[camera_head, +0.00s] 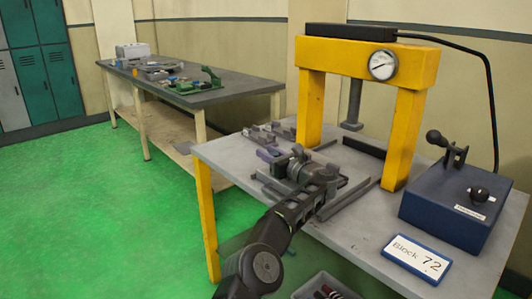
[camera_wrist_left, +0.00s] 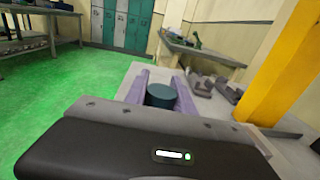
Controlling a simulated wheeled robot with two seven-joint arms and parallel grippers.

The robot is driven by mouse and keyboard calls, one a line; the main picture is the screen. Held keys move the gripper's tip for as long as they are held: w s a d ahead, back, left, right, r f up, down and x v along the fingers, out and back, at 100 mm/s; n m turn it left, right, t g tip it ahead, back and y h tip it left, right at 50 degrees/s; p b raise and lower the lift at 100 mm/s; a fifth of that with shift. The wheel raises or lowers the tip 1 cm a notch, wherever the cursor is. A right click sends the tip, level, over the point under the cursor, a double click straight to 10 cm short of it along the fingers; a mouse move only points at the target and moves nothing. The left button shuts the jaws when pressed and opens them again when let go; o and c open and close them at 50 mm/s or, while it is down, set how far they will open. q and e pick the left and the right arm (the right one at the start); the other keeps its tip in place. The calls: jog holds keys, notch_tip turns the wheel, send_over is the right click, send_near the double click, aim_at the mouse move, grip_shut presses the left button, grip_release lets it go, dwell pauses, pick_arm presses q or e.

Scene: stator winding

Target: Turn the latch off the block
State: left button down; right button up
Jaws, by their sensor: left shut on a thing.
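My left gripper (camera_head: 297,153) reaches over the near table in the head view, above a grey fixture. In the left wrist view its two purplish fingers (camera_wrist_left: 162,88) stand on either side of a dark teal round knob (camera_wrist_left: 162,96) and are shut on it. The knob seems to belong to the latch, but the latch's arm and its angle are hidden by my gripper. My right gripper is not in view.
A yellow press frame (camera_head: 311,105) with a gauge (camera_head: 383,65) stands just behind my gripper. Small grey parts (camera_head: 262,132) lie behind. A second table (camera_head: 225,93) stands farther back.

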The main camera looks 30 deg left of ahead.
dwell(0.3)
pick_arm(q)
jog(key=c, duration=1.1)
grip_release()
jog(key=shift+o, duration=0.2)
jog(key=shift+s, duration=0.1)
jog(key=b+v, duration=0.4)
jog(key=v, duration=0.2)
jog(key=shift+d+b, duration=0.3)
jog(key=shift+d, duration=0.1)
jog(key=shift+s+d, duration=0.3)
jog(key=shift+d, duration=0.1)
